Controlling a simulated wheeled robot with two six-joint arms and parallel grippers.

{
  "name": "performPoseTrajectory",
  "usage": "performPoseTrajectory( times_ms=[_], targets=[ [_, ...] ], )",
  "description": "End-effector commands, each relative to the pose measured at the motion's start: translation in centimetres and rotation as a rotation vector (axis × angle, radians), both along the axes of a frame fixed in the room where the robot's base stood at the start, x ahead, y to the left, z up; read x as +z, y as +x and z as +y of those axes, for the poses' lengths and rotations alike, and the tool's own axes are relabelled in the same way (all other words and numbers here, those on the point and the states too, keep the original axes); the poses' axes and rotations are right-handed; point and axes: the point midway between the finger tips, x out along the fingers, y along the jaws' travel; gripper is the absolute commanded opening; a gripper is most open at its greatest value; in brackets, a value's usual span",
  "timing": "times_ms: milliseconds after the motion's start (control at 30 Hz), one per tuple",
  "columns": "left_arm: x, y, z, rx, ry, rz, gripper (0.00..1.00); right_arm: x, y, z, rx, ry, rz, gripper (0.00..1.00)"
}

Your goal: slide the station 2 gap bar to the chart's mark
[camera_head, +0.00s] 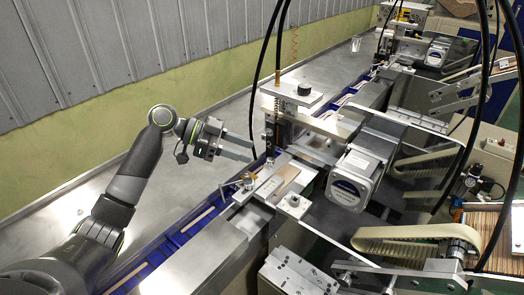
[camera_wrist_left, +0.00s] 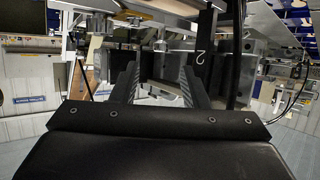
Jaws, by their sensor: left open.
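My left gripper (camera_head: 252,151) reaches in from the left, open and empty, with its fingers pointing right toward the near wrapping station. In the left wrist view, its two ridged fingers (camera_wrist_left: 158,85) are spread apart with a gap between them. A white mark like a "2" (camera_wrist_left: 201,58) shows on a dark plate just beyond the right finger. In the head view, a metal plate with a knob (camera_head: 248,181) and a pale strip lies below and right of the fingertips. I cannot tell which part is the gap bar, and no chart mark is readable. My right gripper is out of view.
A blue channel (camera_head: 170,243) with pale sticks runs diagonally past the station. A black hose (camera_head: 262,85) hangs close to the fingertips. A post with a black knob (camera_head: 304,89) stands beyond them. A motor box (camera_head: 353,180) is on the right. The bare metal table (camera_head: 200,115) has free room.

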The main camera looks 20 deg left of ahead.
Motion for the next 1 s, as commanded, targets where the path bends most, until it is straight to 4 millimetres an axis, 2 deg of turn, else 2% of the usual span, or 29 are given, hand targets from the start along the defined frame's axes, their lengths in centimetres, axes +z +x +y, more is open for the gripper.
performPoseTrajectory(
  times_ms=[100, 333, 767, 1000],
  targets=[
    [-0.5, 0.5, -1.9, -0.002, -0.005, 0.002, 0.41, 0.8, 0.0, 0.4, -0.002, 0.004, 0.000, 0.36],
    [-1.7, 1.2, -4.3, 0.000, -0.003, 0.002, 0.41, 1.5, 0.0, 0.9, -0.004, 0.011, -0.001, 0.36],
    [-2.2, 1.5, -5.0, 0.000, 0.000, 0.000, 0.41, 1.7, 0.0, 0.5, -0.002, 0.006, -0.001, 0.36],
    [-2.2, 1.4, -5.0, 0.000, 0.000, 0.000, 0.11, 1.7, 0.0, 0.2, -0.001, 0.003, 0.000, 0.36]
  ],
)
